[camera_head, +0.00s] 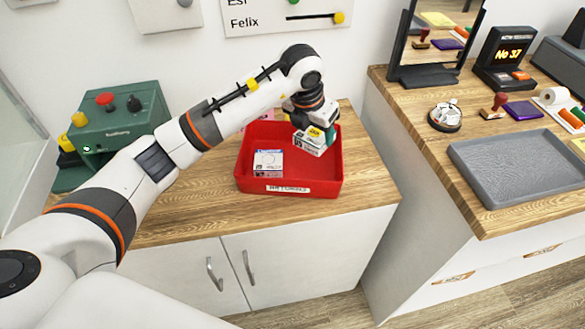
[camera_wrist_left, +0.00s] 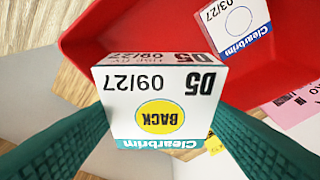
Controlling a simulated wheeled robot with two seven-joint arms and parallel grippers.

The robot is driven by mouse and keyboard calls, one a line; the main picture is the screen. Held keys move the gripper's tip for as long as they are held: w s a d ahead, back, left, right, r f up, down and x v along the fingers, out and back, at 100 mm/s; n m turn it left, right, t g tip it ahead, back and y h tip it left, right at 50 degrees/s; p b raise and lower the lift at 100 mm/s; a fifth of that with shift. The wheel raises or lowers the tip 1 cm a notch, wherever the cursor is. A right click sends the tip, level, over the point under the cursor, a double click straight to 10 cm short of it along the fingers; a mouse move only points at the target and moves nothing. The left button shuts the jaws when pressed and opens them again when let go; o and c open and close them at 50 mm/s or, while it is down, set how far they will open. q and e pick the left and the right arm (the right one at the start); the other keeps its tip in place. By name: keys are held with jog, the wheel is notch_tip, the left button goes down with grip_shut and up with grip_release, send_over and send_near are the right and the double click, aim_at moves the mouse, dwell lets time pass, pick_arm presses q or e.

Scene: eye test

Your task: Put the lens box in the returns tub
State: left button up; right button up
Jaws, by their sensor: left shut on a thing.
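My left gripper (camera_head: 318,114) is shut on a white and teal lens box (camera_head: 309,144), held tilted over the back right part of the red tub (camera_head: 326,184). In the wrist view the held box (camera_wrist_left: 153,92) sits between two green ribbed fingers (camera_wrist_left: 155,140); it reads "D5", "09/27" and "BACK" on a yellow round mark. The tub (camera_wrist_left: 130,30) shows behind it. A second white and blue box (camera_head: 268,163) lies inside the tub at the left; it also shows in the wrist view (camera_wrist_left: 235,28), marked "Clearbrim" and "03/27". My right gripper is out of view.
A pink paper (camera_wrist_left: 300,110) lies on the wood counter beside the tub. A green machine (camera_head: 122,122) with knobs stands at the left. On the right counter are a grey tray (camera_head: 520,166), a round dish (camera_head: 445,117), a stamp (camera_head: 494,106) and a number display (camera_head: 505,57).

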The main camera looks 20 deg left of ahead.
pick_arm(q)
jog(key=shift+w+f+n, duration=0.15)
jog(key=shift+w+n, duration=0.25)
jog(key=shift+n, duration=0.5)
send_near(314, 166)
jog(key=shift+y, duration=0.3)
jog(key=x, duration=0.5)
jog(key=shift+d+f+p, duration=0.15)
jog(key=shift+d+p, duration=0.05)
jog(key=shift+p, duration=0.2)
jog(key=shift+f, duration=0.25)
jog(key=o, duration=1)
jog(key=shift+r, duration=0.1)
